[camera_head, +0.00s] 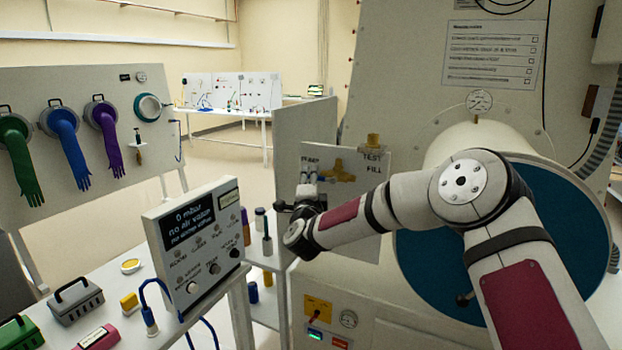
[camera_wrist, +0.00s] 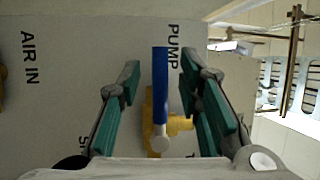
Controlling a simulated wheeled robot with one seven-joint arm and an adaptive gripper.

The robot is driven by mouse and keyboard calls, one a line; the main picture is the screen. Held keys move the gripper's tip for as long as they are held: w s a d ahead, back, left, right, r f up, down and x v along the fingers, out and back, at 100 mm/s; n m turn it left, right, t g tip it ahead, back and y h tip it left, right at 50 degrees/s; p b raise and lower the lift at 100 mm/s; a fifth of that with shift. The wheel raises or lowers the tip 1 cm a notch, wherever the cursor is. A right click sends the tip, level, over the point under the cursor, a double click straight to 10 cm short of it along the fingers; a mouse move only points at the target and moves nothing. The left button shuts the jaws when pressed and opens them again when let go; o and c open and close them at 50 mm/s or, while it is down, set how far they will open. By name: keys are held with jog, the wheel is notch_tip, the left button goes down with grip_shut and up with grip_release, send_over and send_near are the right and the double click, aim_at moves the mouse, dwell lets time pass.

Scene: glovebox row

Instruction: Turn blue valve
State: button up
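The blue valve handle (camera_wrist: 160,85) is a long narrow bar in the middle of the wrist view. Its rounded white end and yellow valve body (camera_wrist: 180,124) show just below, beside the PUMP label. My gripper (camera_wrist: 160,78) is open, with one green-padded finger on each side of the handle. A gap shows between each finger and the handle, so they look apart. How deep the fingers reach is hard to tell. In the head view my gripper (camera_head: 302,194) is at the left edge of the white valve panel (camera_head: 370,205) and partly hides it; yellow fittings (camera_head: 338,173) show there.
A display box (camera_head: 195,240) stands on the bench left of my gripper. A grey upright plate (camera_head: 305,140) is behind the valve panel. The large chamber with a blue round face (camera_head: 450,270) is right of it, behind my arm. Hanging gloves (camera_head: 65,145) are far left.

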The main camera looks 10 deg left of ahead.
jog(key=shift+w+r, duration=0.15)
jog(key=shift+w, duration=0.5)
grip_shut()
jog(key=shift+n, duration=0.3)
